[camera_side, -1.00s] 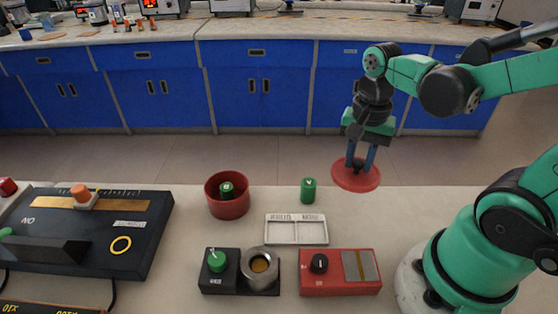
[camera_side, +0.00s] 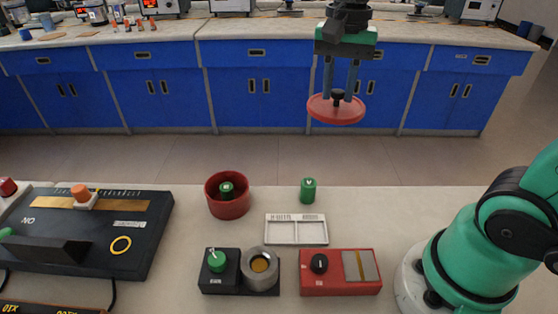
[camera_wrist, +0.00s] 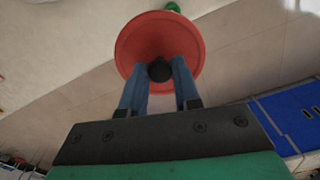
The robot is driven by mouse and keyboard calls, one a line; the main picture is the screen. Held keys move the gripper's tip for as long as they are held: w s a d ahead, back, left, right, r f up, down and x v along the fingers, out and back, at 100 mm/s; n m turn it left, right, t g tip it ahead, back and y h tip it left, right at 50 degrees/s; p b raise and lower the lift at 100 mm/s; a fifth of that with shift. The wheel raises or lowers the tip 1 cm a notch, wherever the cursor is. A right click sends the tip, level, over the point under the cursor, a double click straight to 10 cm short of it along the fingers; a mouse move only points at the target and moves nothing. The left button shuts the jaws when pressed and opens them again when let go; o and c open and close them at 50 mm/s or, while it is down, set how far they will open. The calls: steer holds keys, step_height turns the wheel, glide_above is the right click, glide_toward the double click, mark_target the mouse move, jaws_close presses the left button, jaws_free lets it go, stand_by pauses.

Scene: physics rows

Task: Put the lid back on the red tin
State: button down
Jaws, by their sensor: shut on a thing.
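The red lid (camera_side: 336,112) is a round disc with a dark knob (camera_side: 338,96) at its centre. My gripper (camera_side: 339,97) is shut on the knob and holds the lid in the air, high above the table, nearly level. The lid also shows in the wrist view (camera_wrist: 160,38), with the knob between the two blue fingers (camera_wrist: 160,72). The red tin (camera_side: 228,206) stands open on the table, below and left of the lid in the side view. A green cylinder (camera_side: 227,188) with a light mark on top is inside the tin.
A second green cylinder (camera_side: 308,190) stands right of the tin, behind a white two-compartment tray (camera_side: 296,242). In front are a black box with a metal cup (camera_side: 260,266) and a red box with a dial (camera_side: 319,264). A black panel (camera_side: 75,250) lies at left.

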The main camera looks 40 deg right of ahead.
steer(key=w+a+f+n, duration=0.3)
steer(key=w+a+f, duration=0.1)
steer(key=w+a, duration=0.25)
steer(key=w+a+f+n, duration=0.2)
steer(key=w+a+f, duration=0.25)
steer(key=a, duration=0.35)
steer(key=shift+f, duration=2.65)
steer(key=shift+f, duration=0.15)
steer(key=shift+c, duration=0.4)
jaws_free()
step_height(320, 180, up, 7)
stand_by(0.5)
